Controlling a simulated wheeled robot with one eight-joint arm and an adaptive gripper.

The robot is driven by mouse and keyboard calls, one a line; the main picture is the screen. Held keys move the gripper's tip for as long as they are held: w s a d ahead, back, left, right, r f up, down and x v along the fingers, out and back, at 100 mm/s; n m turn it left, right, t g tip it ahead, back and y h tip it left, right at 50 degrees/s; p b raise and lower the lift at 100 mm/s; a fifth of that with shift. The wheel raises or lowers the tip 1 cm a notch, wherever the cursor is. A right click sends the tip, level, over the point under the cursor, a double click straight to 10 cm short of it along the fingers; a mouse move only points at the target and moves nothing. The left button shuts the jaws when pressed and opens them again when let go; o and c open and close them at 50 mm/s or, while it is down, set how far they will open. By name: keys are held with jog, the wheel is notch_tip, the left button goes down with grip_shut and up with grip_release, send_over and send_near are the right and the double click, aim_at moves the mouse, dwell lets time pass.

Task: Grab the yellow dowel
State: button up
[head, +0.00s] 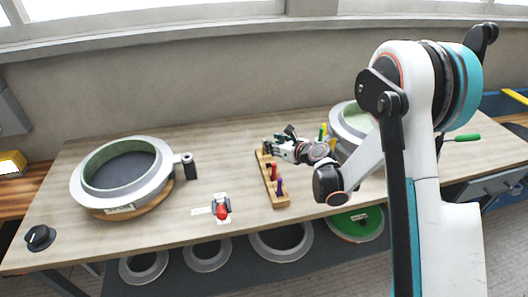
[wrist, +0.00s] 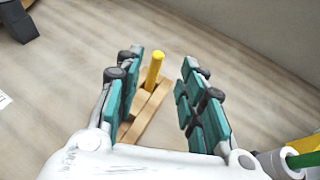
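The yellow dowel (wrist: 154,70) stands upright in one end of a wooden rack (wrist: 150,110) in the wrist view. My gripper (wrist: 162,62) is open, its teal-padded fingers on either side of the dowel with a gap to each. In the head view my gripper (head: 274,146) is over the far end of the rack (head: 280,202). I cannot make out the dowel there behind the gripper. A red dowel (head: 273,171) and a purple dowel (head: 280,187) stand in the nearer part of the rack.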

jog(key=shift+b+x, duration=1.15)
jog(key=shift+x, duration=2)
jog(key=shift+s+a, duration=0.1)
jog(key=shift+s, duration=0.1)
grip_shut()
